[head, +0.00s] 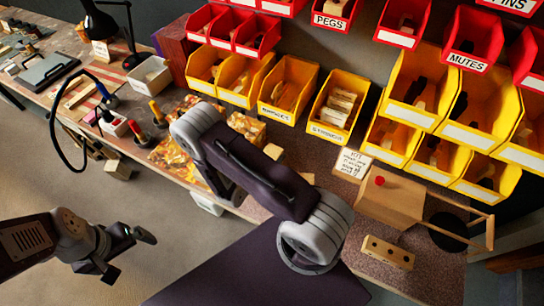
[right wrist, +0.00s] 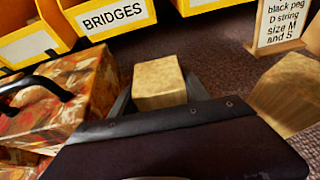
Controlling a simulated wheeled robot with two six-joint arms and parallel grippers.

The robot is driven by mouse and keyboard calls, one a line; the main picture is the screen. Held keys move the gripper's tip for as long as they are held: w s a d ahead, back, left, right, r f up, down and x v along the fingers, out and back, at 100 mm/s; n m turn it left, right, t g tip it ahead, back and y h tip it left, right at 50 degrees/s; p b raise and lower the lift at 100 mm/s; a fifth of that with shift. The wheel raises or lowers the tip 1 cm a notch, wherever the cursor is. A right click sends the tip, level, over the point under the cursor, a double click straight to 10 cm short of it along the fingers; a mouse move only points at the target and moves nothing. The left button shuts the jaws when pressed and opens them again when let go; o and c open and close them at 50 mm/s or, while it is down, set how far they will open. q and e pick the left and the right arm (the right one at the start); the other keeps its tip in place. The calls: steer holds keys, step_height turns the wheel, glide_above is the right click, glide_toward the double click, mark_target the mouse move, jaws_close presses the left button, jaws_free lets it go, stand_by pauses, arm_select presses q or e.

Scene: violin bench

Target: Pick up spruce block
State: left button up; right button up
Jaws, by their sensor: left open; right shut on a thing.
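The spruce block (right wrist: 158,82), a pale wooden block, sits between the fingers of my right gripper (right wrist: 160,95) in the right wrist view. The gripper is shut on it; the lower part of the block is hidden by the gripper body. In the head view a pale block (head: 273,151) shows beside my right forearm, and the right fingers are hidden there. My left gripper (head: 128,248) is open and empty at the lower left, over the floor, away from the bench.
A patterned case (right wrist: 75,95) with a black handle stands left of the right gripper. A written card (right wrist: 281,24) and another wooden piece (right wrist: 290,95) are to its right. Yellow bins (head: 337,104) line the back. A wooden box (head: 390,200) and holed block (head: 387,252) lie right.

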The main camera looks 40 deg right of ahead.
step_height(320, 180, up, 3)
steer(key=shift+w+f, duration=0.1)
steer(key=s+d+r+p, duration=0.6)
steer(key=s+r+p, duration=0.1)
steer(key=s+p, duration=0.2)
steer(key=shift+s+r+p, duration=0.3)
steer(key=shift+s+r, duration=0.05)
steer(key=shift+s, duration=0.25)
